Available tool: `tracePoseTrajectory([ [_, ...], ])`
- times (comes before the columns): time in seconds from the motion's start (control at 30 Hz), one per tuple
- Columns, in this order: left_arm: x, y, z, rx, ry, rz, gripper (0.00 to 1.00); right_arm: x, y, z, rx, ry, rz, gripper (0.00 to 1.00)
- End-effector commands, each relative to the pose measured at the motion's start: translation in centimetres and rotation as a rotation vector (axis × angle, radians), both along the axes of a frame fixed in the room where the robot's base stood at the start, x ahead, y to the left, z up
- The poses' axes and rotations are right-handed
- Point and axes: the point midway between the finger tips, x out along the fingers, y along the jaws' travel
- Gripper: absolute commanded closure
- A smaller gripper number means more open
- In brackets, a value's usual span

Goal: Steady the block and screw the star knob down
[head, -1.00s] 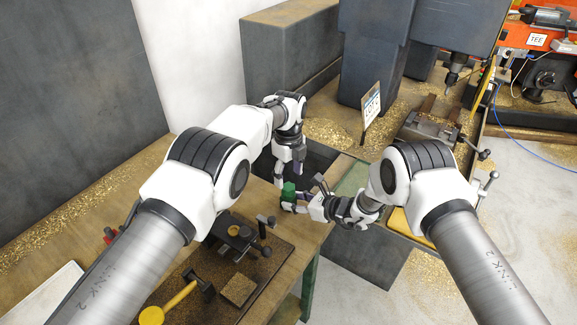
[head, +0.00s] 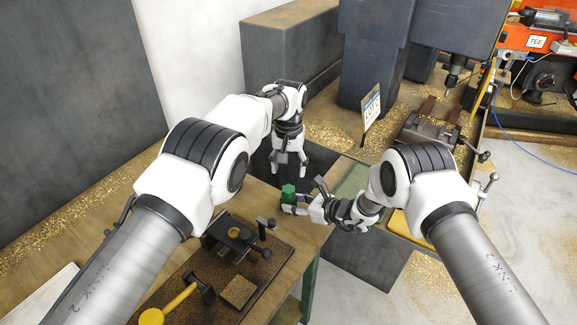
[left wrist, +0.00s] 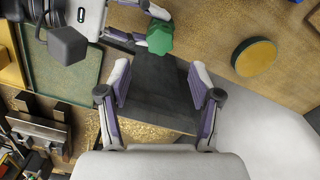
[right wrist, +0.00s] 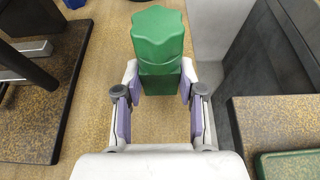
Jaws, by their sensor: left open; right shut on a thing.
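The green star knob (head: 288,188) sits on top of the green block (head: 288,201) at the far end of the wooden bench. The right wrist view shows the lobed knob (right wrist: 158,35) upright on the block (right wrist: 160,82). My right gripper (head: 294,205) is shut on the block from the side, low down. My left gripper (head: 289,173) is open and empty, fingers pointing down, just beyond the knob. In the left wrist view the knob (left wrist: 160,38) lies ahead of the open fingers (left wrist: 158,72), apart from them.
A dark vise-like fixture (head: 222,249), a yellow-handled hammer (head: 180,298) and a brown square block (head: 238,291) are on the near bench. A round brass-topped disc (left wrist: 255,57) shows in the left wrist view. A drill-press vise (head: 430,128) stands at right.

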Motion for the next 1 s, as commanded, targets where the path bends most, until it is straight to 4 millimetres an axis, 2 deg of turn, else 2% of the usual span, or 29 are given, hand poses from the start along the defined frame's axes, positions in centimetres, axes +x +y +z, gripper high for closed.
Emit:
tracePoseTrajectory([
  [0.27,0.0,0.0,-0.7,0.000,0.001,-0.001,0.36,0.0,0.0,-0.1,-0.001,0.001,0.001,1.00],
  [0.7,0.0,0.0,-7.3,-0.001,0.001,-0.001,0.36,0.0,0.0,0.0,-0.001,0.001,0.000,1.00],
  [1.0,0.0,0.0,-8.0,0.000,0.000,-0.001,0.36,0.0,0.0,0.0,-0.001,0.001,0.000,1.00],
])
